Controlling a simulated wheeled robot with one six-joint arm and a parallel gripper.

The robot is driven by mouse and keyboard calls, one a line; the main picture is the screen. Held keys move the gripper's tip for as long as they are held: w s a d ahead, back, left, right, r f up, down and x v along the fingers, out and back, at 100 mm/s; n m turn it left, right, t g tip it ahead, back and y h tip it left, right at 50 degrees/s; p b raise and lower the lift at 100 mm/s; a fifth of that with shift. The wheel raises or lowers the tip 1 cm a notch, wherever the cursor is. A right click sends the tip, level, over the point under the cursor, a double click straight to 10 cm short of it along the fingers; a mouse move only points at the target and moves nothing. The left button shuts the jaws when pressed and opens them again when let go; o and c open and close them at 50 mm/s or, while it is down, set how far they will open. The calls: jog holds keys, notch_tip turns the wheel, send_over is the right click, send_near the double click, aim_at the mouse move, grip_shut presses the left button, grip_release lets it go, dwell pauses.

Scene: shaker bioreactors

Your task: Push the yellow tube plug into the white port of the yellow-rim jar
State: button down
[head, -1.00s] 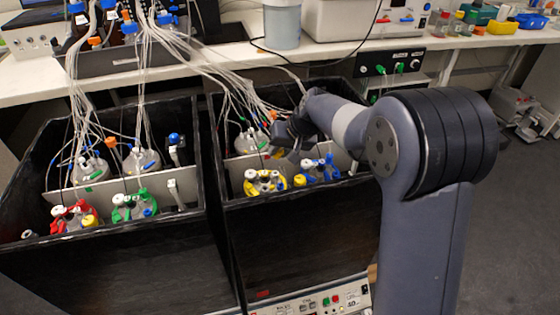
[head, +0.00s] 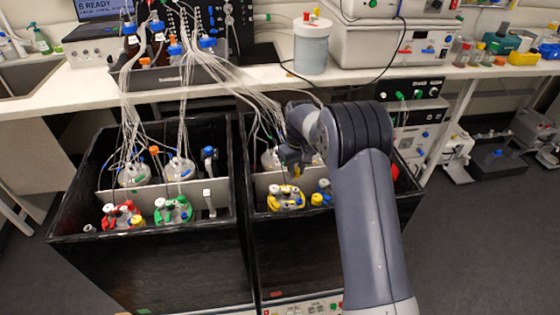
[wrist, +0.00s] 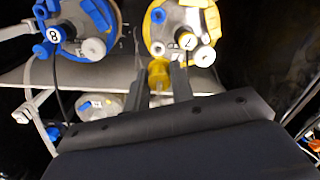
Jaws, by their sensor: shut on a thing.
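The yellow-rim jar (head: 286,199) stands in the front of the right black box. In the wrist view its yellow rim (wrist: 160,28) is at the top, with several white fittings on its lid; a white port (wrist: 205,57) shows at its lower right. My gripper (wrist: 161,78) is shut on the yellow tube plug (wrist: 159,72), which sits between the fingertips just below the jar's rim in that picture. I cannot tell the plug's height above the lid. In the head view my gripper (head: 294,163) is just above and behind the jar.
The blue-rim jar (wrist: 82,25) stands beside it, partly hidden by my arm in the head view. A pale divider (wrist: 100,75) crosses the box. Hanging tubes and the black box walls (head: 240,170) surround the area. Red-rim (head: 121,215) and green-rim (head: 173,210) jars stand in the left box.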

aim_at(296, 168)
jog(key=shift+f, duration=0.1)
jog(key=shift+f+b, duration=1.3)
jog(key=shift+f, duration=0.85)
jog(key=shift+f+b, duration=0.65)
jog(key=shift+f, duration=0.4)
jog(key=c, duration=1.1)
grip_release()
jog(key=shift+c, duration=0.2)
jog(key=shift+r, duration=0.15)
notch_tip(296, 168, up, 11)
jog(key=shift+w+f, duration=0.1)
jog(key=shift+f, duration=0.1)
jog(key=shift+f, duration=0.1)
